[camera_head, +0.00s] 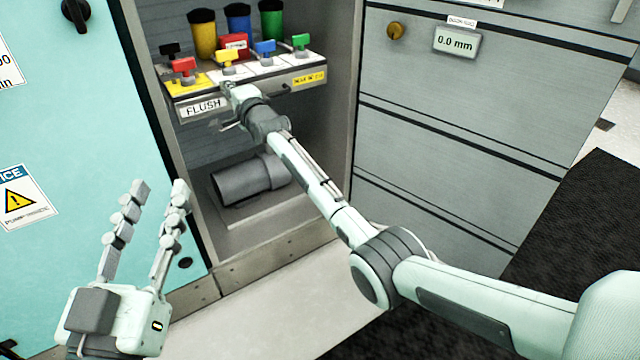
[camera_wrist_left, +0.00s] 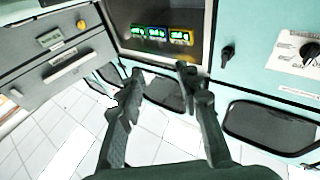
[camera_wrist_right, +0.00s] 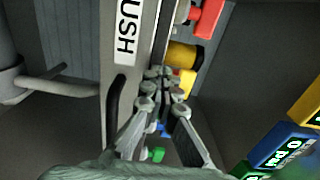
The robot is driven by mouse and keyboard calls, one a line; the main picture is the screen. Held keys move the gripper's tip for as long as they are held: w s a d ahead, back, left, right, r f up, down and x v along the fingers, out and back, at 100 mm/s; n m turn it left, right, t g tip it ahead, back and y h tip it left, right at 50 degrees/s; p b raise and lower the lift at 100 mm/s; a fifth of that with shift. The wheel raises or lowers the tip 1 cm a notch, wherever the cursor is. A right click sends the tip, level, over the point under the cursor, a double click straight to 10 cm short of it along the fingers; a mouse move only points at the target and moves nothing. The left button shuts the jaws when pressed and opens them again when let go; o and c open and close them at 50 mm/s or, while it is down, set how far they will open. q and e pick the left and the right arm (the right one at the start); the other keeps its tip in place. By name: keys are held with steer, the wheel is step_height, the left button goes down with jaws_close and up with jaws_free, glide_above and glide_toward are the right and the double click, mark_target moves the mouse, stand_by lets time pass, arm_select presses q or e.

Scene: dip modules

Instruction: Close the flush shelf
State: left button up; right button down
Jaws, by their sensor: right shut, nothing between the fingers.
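The flush shelf (camera_head: 285,81) sticks out of a grey recess and bears a FLUSH label (camera_head: 204,106) on its front. A dark handle (camera_wrist_right: 115,105) on its front shows in the right wrist view. Red, yellow, blue and green valve handles stand on its top. My right gripper (camera_head: 229,90) is shut and empty at the shelf's front edge, just right of the label; I cannot tell whether it touches. It also shows in the right wrist view (camera_wrist_right: 162,78). My left gripper (camera_head: 158,188) is open and empty, low in front of the teal cabinet, away from the shelf.
Yellow (camera_head: 203,34), blue (camera_head: 238,20) and green (camera_head: 271,20) containers stand behind the valves. A dark cylinder (camera_head: 250,181) lies in the recess below the shelf. Grey drawers (camera_head: 460,110) with a 0.0 mm display are on the right, and a teal cabinet (camera_head: 80,110) is on the left.

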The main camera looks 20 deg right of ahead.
arm_select(q)
steer(key=r, duration=0.1)
steer(key=r+t, duration=0.1)
steer(key=shift+s+r+t+h, duration=0.2)
steer(key=shift+r+t+h, duration=0.1)
arm_select(e)
steer(key=shift+w+a+r, duration=0.15)
steer(key=shift+w+r, duration=0.05)
steer(key=shift+w, duration=0.45)
